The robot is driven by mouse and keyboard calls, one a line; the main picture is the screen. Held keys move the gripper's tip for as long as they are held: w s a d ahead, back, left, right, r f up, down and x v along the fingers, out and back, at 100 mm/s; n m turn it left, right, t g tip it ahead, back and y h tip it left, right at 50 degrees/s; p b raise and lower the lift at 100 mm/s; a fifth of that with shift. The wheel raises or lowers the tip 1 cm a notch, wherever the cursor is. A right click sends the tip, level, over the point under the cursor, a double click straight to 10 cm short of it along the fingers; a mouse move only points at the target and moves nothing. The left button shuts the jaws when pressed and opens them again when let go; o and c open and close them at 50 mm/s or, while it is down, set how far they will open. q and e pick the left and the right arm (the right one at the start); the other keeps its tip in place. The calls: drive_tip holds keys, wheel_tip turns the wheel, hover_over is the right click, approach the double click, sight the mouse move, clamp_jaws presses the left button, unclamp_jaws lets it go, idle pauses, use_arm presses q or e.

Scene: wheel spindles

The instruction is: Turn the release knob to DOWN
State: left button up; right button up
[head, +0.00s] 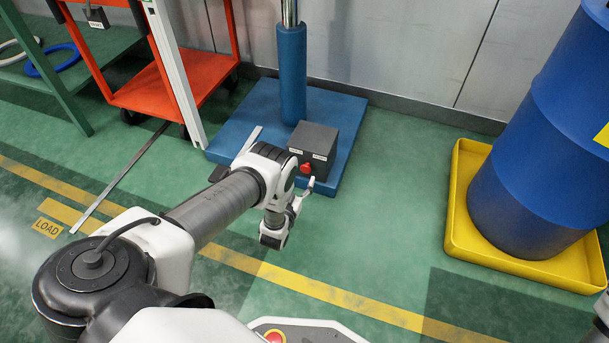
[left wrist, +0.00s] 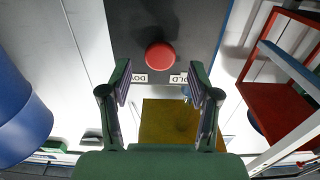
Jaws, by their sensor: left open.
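The release knob (head: 306,168) is red and sits on the front of a dark grey box (head: 317,138) on a blue base. In the left wrist view the knob (left wrist: 160,57) appears as a round red cap with no pointer I can make out. Two white labels lie beside it, partly hidden by my fingers: one starting "DO" (left wrist: 140,79) and one ending "OLD" (left wrist: 179,79). My left gripper (left wrist: 158,88) is open, its two fingers apart and empty, facing the knob without visible contact. In the head view the left gripper (head: 303,191) is just in front of the box.
The blue base (head: 345,118) carries a blue post (head: 292,72). An orange cart (head: 150,92) stands to the left, behind a white upright. A blue drum (head: 535,150) stands in a yellow tray (head: 456,225) at right. Green floor between box and tray is clear.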

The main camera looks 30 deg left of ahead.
sight(305, 170)
use_arm(q)
drive_tip(key=x, duration=0.1)
drive_tip(key=b+x, duration=0.1)
drive_tip(key=x, duration=0.1)
drive_tip(key=shift+w+f, duration=0.1)
drive_tip(key=shift+f, duration=0.15)
drive_tip(key=shift+w+a+r, duration=0.1)
drive_tip(key=shift+w+r, duration=0.05)
drive_tip(key=shift+w, duration=0.25)
use_arm(e)
wheel_tip(305, 170, down, 2)
drive_tip(key=shift+f, duration=0.1)
use_arm(q)
drive_tip(key=shift+c, duration=0.4)
drive_tip(key=c, duration=1)
